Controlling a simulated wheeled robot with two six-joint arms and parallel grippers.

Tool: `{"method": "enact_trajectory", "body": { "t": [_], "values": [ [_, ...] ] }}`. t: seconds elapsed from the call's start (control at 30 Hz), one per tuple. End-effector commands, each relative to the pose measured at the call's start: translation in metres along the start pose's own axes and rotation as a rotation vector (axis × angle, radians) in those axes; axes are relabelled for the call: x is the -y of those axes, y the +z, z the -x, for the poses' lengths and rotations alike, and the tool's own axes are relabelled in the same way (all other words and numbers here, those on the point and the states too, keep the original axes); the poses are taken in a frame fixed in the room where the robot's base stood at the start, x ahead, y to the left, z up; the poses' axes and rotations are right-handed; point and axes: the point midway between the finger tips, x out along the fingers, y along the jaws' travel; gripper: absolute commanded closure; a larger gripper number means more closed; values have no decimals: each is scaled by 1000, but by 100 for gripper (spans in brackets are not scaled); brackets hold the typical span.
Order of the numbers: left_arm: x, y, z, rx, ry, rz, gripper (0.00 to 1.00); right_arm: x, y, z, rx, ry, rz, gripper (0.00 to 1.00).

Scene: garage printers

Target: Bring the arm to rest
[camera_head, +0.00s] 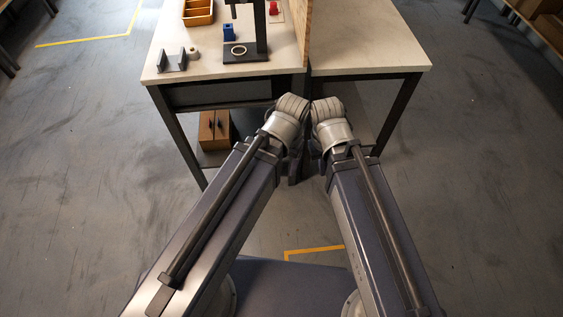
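My two arms reach forward from the bottom of the head view, and their grey wrist joints come close together in front of the table. My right gripper (316,160) shows only as dark parts below the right wrist, largely hidden by the arm. My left gripper (292,167) is likewise mostly hidden beneath the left wrist. The fingers of both cannot be made out, and I see nothing held in either. Both wrists are apart from the objects on the table.
A light-topped table (370,62) stands ahead, split by an upright wooden board (306,25). On its left part are a black stand (246,52) with a pale ring, a blue block (228,33), a grey bracket (172,61) and an orange tray (198,12).

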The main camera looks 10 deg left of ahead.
Motion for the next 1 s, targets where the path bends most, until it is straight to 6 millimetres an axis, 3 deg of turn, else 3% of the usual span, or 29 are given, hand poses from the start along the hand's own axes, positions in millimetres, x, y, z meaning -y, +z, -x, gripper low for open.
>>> {"method": "enact_trajectory", "body": {
  "t": [0.27, 0.6, 0.7, 0.97, 1.0],
  "values": [
    [1, 0, 13, -2, 2, 0, 26, -1, 1, 13, 0, 0, 0, 100],
    [9, 5, 89, -3, 2, 0, 26, -8, 5, 89, 0, 0, -1, 100],
    [10, 6, 101, -3, 2, 0, 26, -10, 6, 102, 0, 0, -1, 100],
    [10, 5, 99, -3, 2, 0, 26, -9, 6, 99, 0, 0, -1, 100],
    [10, 5, 99, -3, 2, 0, 30, -9, 6, 99, 0, 0, -1, 100]
  ]
}}
